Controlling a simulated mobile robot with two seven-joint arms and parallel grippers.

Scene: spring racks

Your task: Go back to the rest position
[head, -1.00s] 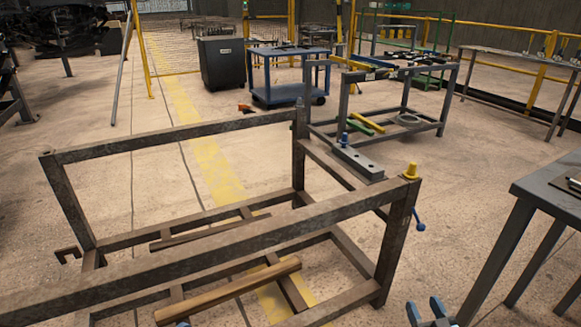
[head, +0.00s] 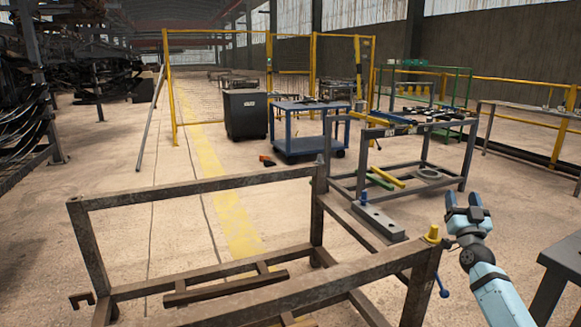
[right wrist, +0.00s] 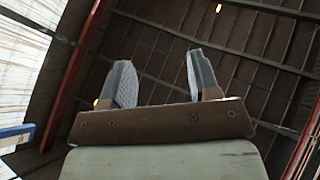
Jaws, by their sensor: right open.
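My right gripper (head: 466,206) is raised at the right of the head view, with its light blue arm coming up from the bottom right corner. Its fingers point up and away and are apart, with nothing between them. In the right wrist view the two fingers (right wrist: 160,85) stand open against the roof and its beams. My left gripper is in neither current view. A brown metal rack frame (head: 200,185) fills the near left and middle of the head view. The right gripper appears just right of the rack's yellow-capped corner (head: 432,234); their distance in depth is unclear.
A grey frame (head: 455,158) with green and yellow bars stands behind the rack. A blue cart (head: 300,145) and a dark bin (head: 245,114) are farther back. A dark table (head: 562,262) is at the lower right. Yellow fencing (head: 295,33) closes the back. Floor is open left.

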